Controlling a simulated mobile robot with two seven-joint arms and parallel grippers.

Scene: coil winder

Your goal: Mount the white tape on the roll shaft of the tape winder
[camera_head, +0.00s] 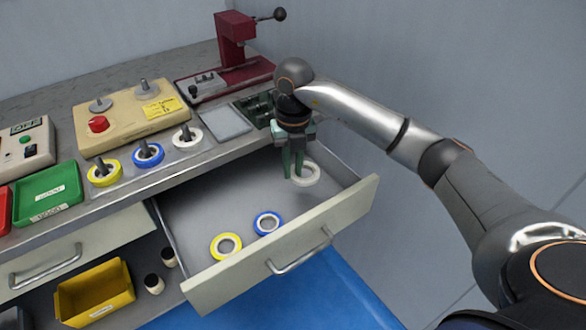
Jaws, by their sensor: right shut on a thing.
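A white tape roll (310,178) is at the right back of the open drawer. My right gripper (294,172) points down into the drawer and is shut on the near-left side of this roll. Whether the roll is lifted off the drawer floor is hard to tell. The beige tape winder (128,122) stands on the bench at the left, with two grey metal shafts, a red button (98,124) and a yellow label. No tape shows on its shafts. My left gripper is not in view.
The open drawer (190,215) also holds a yellow roll (226,245) and a blue roll (268,223). Yellow, blue and white rolls sit on pegs along the bench front. A green bin (47,197) is left, a dark red press (235,45) at the back.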

